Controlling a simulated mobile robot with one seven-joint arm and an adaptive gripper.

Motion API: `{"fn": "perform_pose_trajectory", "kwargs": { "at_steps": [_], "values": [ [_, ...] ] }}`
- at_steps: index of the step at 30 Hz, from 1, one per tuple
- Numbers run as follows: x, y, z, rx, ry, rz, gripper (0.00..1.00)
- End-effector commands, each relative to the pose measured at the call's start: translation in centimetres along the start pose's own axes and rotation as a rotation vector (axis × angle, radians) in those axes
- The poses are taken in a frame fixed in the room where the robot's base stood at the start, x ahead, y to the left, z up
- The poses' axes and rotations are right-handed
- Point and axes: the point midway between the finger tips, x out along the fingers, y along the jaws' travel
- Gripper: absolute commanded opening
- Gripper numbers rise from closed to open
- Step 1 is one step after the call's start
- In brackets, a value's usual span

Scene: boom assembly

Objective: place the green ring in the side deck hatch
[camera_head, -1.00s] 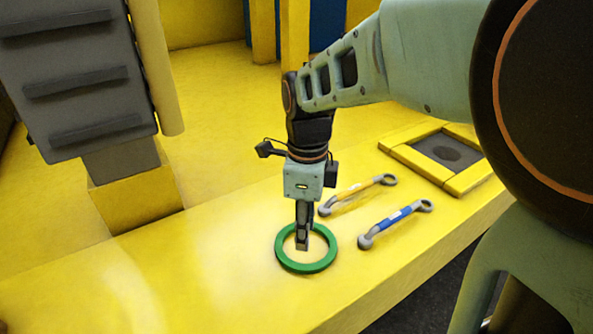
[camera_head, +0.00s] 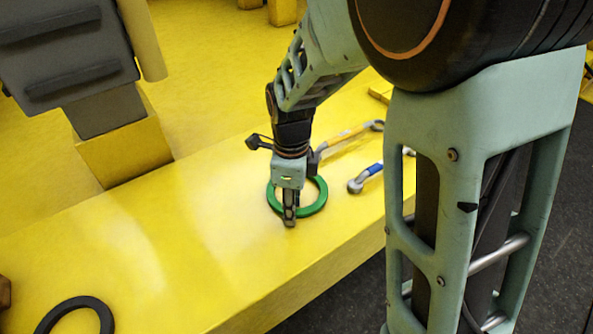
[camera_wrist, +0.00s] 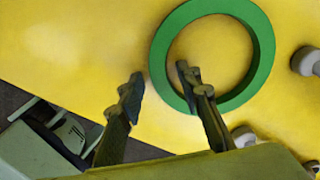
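The green ring (camera_head: 322,190) lies flat on the yellow deck (camera_head: 225,240). My gripper (camera_head: 290,222) points down at the ring's near left side. In the wrist view my gripper (camera_wrist: 160,82) is open, with its fingers apart and empty. One finger is outside the green ring (camera_wrist: 265,50) and the other is over its inside, with the band between them. I cannot tell how high the tips are above the deck. A sliver of the hatch's yellow frame (camera_head: 379,91) shows behind my arm; its opening is hidden.
A yellow-banded wrench (camera_head: 348,136) and a blue-banded wrench (camera_head: 366,177) lie right of the ring. A dark ring (camera_head: 78,308) lies at the lower left. A grey block on a yellow post (camera_head: 122,150) stands behind the deck.

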Motion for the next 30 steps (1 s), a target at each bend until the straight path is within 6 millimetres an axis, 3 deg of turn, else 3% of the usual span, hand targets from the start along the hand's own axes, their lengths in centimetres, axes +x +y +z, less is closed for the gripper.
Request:
{"fn": "perform_pose_trajectory", "kwargs": {
  "at_steps": [4, 13, 30],
  "values": [
    [-0.03, -0.01, 0.02, 0.0, -0.001, 0.0, 0.32],
    [-0.06, -0.02, 0.02, 0.0, -0.001, -0.001, 0.0],
    [-0.7, -0.25, -0.15, 0.0, -0.001, -0.002, 0.0]
  ]
}}
